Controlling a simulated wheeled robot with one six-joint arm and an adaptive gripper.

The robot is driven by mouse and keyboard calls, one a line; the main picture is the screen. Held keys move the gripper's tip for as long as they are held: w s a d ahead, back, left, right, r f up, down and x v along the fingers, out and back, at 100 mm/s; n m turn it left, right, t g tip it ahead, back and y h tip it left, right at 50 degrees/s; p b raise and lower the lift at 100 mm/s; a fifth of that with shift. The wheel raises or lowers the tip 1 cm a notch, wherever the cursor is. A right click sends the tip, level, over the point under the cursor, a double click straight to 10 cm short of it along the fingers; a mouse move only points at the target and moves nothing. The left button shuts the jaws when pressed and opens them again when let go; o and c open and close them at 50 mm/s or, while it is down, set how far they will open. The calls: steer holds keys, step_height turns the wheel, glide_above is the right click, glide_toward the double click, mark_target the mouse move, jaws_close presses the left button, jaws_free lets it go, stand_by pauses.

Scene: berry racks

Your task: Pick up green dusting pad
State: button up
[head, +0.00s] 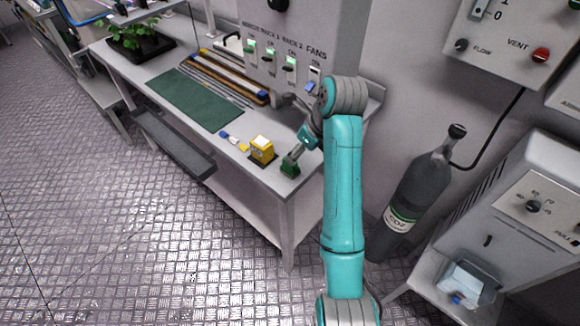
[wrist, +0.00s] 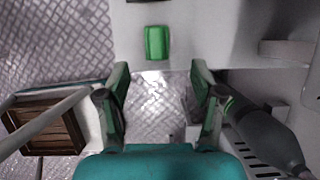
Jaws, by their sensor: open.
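The green dusting pad (wrist: 157,42) is a small bright green block on the pale table top, near the table's edge in the wrist view. In the head view a green patch (head: 289,170) shows at the table's near right corner, just under my gripper (head: 292,157); pad and fingertips are hard to separate there. In the wrist view my gripper (wrist: 160,72) is open and empty. Its two fingers are spread wide, and the pad lies ahead of them, between their lines and apart from both.
A yellow box (head: 262,148) on a dark base stands just left of my gripper. A small blue and yellow item (head: 233,141) and a dark green mat (head: 195,98) lie further left. A switch panel (head: 290,45) rises behind. A gas cylinder (head: 412,190) stands right of my arm.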

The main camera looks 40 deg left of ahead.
mark_target(297, 163)
steer(key=x, duration=0.4)
steer(key=shift+d, duration=0.1)
steer(key=shift+s+x, duration=0.15)
steer(key=shift+x, duration=1.15)
steer(key=shift+s+x, duration=0.1)
steer(key=shift+x, duration=1.15)
steer(key=c, duration=1.2)
